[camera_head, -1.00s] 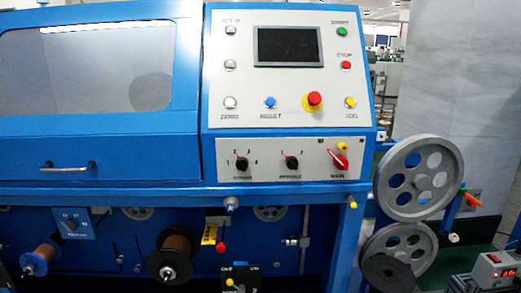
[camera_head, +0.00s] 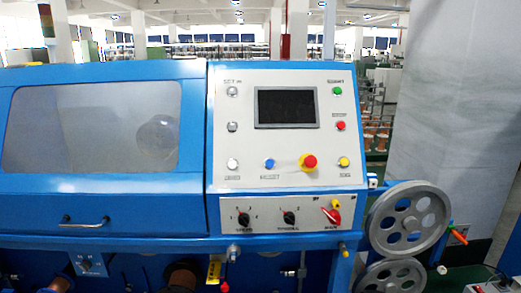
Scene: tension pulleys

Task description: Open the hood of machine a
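The blue machine fills the left and middle of the view. Its hood (camera_head: 30,82) is at the left, a blue cover with a large grey translucent window (camera_head: 95,130). The hood looks closed, its lower edge resting along the machine's front. A silver bar handle (camera_head: 83,222) sits low on the hood's front. No label naming the machine is readable. Neither of my grippers is in the view.
Right of the hood is a control panel (camera_head: 230,180) with a dark screen (camera_head: 286,109), buttons and a red emergency stop (camera_head: 309,162). Grey pulley wheels (camera_head: 407,220) stick out at the right. Copper spools (camera_head: 182,278) sit below. A grey pillar (camera_head: 440,110) stands behind.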

